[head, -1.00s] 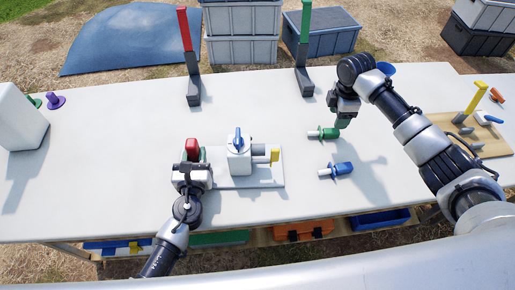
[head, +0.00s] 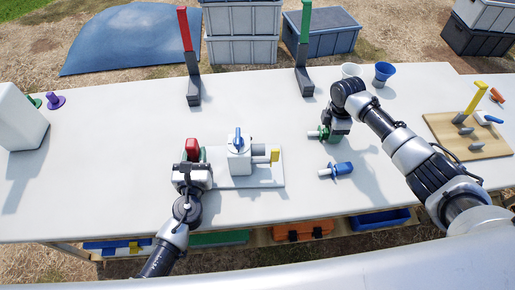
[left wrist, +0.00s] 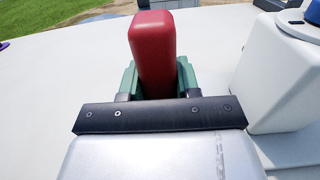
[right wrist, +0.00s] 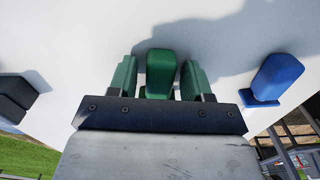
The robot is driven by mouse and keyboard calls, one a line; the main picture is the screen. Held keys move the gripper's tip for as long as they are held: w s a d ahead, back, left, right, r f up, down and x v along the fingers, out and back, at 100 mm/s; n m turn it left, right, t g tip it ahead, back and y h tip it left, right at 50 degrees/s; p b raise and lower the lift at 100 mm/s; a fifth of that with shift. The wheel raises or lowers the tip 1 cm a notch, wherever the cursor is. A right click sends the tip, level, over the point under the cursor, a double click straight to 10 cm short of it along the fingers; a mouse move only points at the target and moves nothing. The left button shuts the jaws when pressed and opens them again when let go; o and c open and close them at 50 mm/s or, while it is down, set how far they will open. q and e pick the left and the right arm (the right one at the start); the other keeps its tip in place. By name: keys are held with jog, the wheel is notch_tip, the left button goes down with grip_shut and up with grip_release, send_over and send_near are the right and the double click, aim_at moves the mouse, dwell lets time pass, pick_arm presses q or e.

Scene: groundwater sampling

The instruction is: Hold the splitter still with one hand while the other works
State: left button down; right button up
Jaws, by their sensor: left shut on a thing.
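The splitter (head: 239,160) is a pale grey block with a blue knob on top and a yellow-tipped outlet at its right, on a grey plate. A red grip (head: 192,147) stands upright at its left. My left gripper (left wrist: 154,80) is shut on the red grip, with green pads on both sides. A green plug (head: 315,134) with a pale tip lies on the table to the right. My right gripper (right wrist: 161,78) is down over it, open, with its fingers on either side and a narrow gap showing. A blue plug (head: 343,169) lies just nearer; it also shows in the right wrist view (right wrist: 277,78).
Red (head: 187,45) and green (head: 304,40) posts stand at the back of the table (head: 110,150). White (head: 351,70) and blue (head: 384,74) cups stand back right. A wooden board (head: 480,145) with pegs and a yellow post lies far right. The left middle is clear.

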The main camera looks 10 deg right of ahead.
jog(key=c, duration=0.7)
jog(key=shift+r, duration=3.55)
jog(key=s+a, duration=0.2)
jog(key=s, duration=0.1)
jog(key=s+a, duration=0.5)
jog(key=s, duration=0.1)
jog(key=shift+s+a+f, duration=0.2)
jog(key=shift+a+f, duration=0.1)
jog(key=shift+f, duration=0.05)
